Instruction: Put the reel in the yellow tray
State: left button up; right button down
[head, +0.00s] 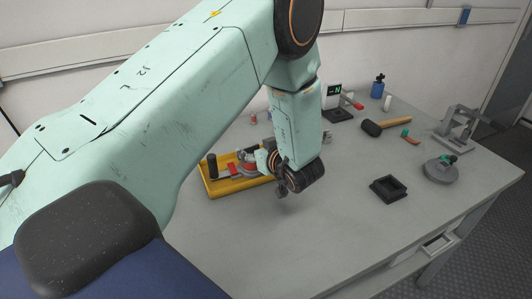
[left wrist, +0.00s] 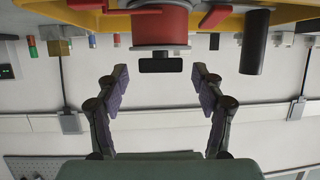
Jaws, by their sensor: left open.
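The yellow tray (head: 238,186) is on the table left of my left gripper (head: 282,190). A red spool-like thing with grey flanges, which looks like the reel (head: 248,169), is at the tray, partly hidden by other things and my arm. In the left wrist view, the red reel (left wrist: 160,24) shows at the top centre, with the yellow tray's edge (left wrist: 232,22) around it. My left gripper (left wrist: 160,88) is open; its fingers are spread and empty, apart from the reel. My right gripper is not in view.
The tray also holds a black cylinder (head: 212,166). To the right are a black square holder (head: 388,189), a hammer (head: 385,125), a grey round device (head: 441,169) and a metal stand (head: 460,125). The front middle of the table is clear.

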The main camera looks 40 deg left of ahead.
pick_arm(q)
jog(key=p+v, duration=0.1)
jog(key=v, duration=0.8)
jog(key=shift+s+d+r, duration=0.15)
jog(key=shift+d+r, duration=0.05)
jog(key=shift+d, duration=0.05)
jog(key=shift+a, duration=0.1)
